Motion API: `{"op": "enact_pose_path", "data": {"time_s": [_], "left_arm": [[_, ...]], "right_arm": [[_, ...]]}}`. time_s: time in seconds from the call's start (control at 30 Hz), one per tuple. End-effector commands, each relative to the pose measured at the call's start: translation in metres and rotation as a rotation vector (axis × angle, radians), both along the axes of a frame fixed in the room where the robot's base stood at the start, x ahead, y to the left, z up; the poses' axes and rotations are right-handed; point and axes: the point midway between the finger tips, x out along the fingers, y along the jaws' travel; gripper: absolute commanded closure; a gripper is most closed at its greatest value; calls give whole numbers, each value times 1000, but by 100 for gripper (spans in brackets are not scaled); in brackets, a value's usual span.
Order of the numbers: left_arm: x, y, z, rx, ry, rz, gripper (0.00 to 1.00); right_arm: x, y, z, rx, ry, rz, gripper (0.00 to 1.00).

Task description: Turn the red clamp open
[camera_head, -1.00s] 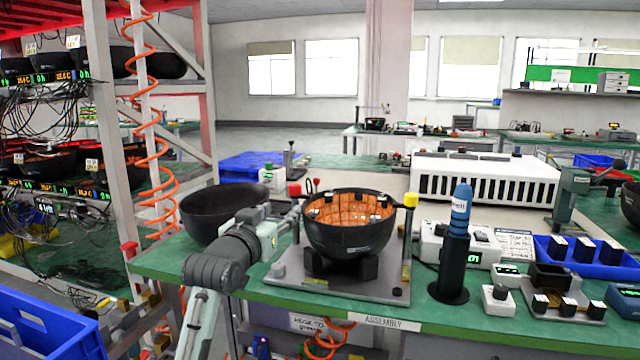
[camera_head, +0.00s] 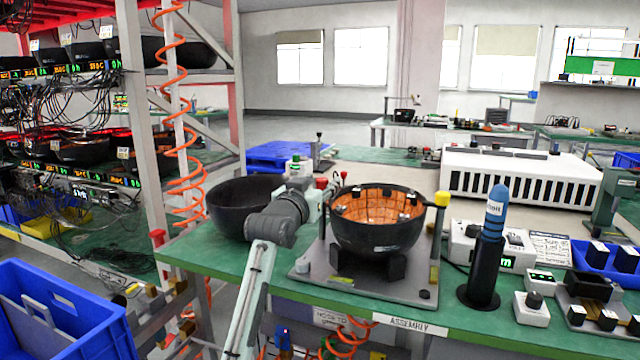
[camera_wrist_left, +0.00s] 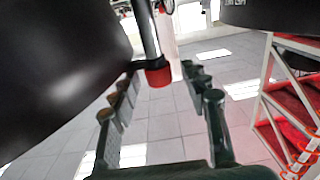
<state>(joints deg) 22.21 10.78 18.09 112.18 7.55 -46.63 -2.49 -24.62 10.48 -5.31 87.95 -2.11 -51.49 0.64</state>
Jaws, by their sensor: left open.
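The red clamp (camera_head: 322,183) has a red cap and stands at the back left corner of the grey fixture plate (camera_head: 375,285). The plate carries a black bowl (camera_head: 375,240) with an orange tiled inside. My left gripper (camera_head: 317,193) reaches in from the left, close to the clamp; its fingers are partly hidden by its wrist. In the left wrist view, the fingers (camera_wrist_left: 160,72) are apart, with the red cap (camera_wrist_left: 158,77) on its dark post between them near the tips. I cannot tell whether they touch it. My right gripper is not in view.
A second black bowl (camera_head: 238,202) stands close left of my gripper. A yellow-capped post (camera_head: 441,198) stands at the plate's right. A blue cylindrical tool (camera_head: 495,215) stands in a black holder farther right. A rack with an orange coiled hose (camera_head: 180,130) is left.

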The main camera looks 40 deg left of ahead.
Motion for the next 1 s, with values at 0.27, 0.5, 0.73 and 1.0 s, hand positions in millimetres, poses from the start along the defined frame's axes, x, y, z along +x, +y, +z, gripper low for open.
{"op": "enact_pose_path", "data": {"time_s": [0.27, 0.5, 0.73, 1.0], "left_arm": [[0, 0, 0, 0, 0, 0, 73], [0, 0, 0, 0, 0, 0, 100], [1, -2, -1, -6, -2, 49, 100], [1, -2, 0, -1, 0, 132, 100]], "right_arm": [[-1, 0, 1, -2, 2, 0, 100], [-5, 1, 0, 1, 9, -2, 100], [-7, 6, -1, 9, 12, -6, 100], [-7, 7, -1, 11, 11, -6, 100]]}}
